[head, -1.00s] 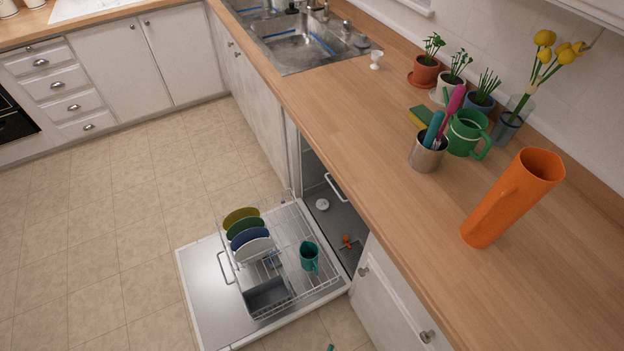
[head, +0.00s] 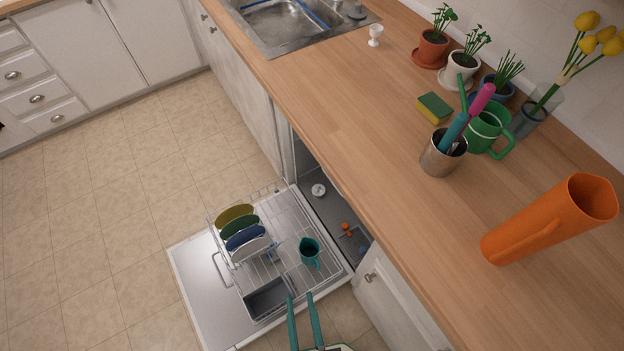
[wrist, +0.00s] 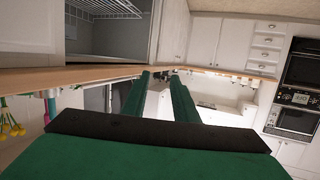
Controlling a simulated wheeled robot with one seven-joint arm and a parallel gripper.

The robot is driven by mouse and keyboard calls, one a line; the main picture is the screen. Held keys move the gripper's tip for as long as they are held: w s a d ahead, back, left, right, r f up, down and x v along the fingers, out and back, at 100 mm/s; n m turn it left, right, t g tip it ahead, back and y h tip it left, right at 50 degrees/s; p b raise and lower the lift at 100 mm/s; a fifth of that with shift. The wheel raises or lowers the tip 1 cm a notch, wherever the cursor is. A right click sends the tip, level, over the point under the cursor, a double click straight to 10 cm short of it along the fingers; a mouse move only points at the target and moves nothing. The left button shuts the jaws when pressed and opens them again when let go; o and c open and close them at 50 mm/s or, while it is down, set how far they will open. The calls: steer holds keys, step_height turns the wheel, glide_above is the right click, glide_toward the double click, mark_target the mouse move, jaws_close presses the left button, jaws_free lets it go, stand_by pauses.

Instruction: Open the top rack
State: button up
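The dishwasher's door (head: 203,285) is folded down flat, and its dark inside (head: 338,215) shows below the counter. The lower rack (head: 236,280) is pulled out over the door. The top rack does not show in the head view; the counter edge covers the upper inside. In the wrist view, which is upside down, a wire rack (wrist: 105,8) and a grey opening (wrist: 112,38) show at upper left; I cannot tell which rack it is. My gripper (head: 300,296) is open and empty, in front of the dishwasher. Its two green fingers (wrist: 160,77) stand apart.
The lower rack holds several plates (head: 241,228), a teal mug (head: 309,252) and a grey basket (head: 268,297). The wooden counter (head: 375,215) overhangs the opening. The floor at left is clear.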

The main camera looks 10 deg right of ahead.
steer(key=w+d+f+m+h, duration=0.2)
steer(key=w+f+m, duration=0.4)
steer(key=w+f, duration=0.3)
steer(key=w+d+f+m+h, duration=0.1)
steer(key=w+d+f+m, duration=0.2)
steer(key=w+f+m, duration=0.55)
steer(key=w+d+f+m+h, duration=0.1)
steer(key=w+d+f+m, duration=0.2)
steer(key=w, duration=0.5)
steer(key=w+d+f+m+h, duration=0.1)
steer(key=w+d+f+m, duration=0.2)
steer(key=w, duration=0.6)
steer(key=w+d+f+m+h, duration=0.1)
steer(key=w+d+f+m, duration=0.2)
steer(key=w+d+f, duration=0.2)
steer(key=shift+w+d+f+m+h, duration=0.3)
steer(key=shift+w+d+f+m, duration=0.1)
steer(key=shift+w+d, duration=1.2)
steer(key=shift+w+a, duration=0.1)
jaws_close()
steer(key=shift+w, duration=0.1)
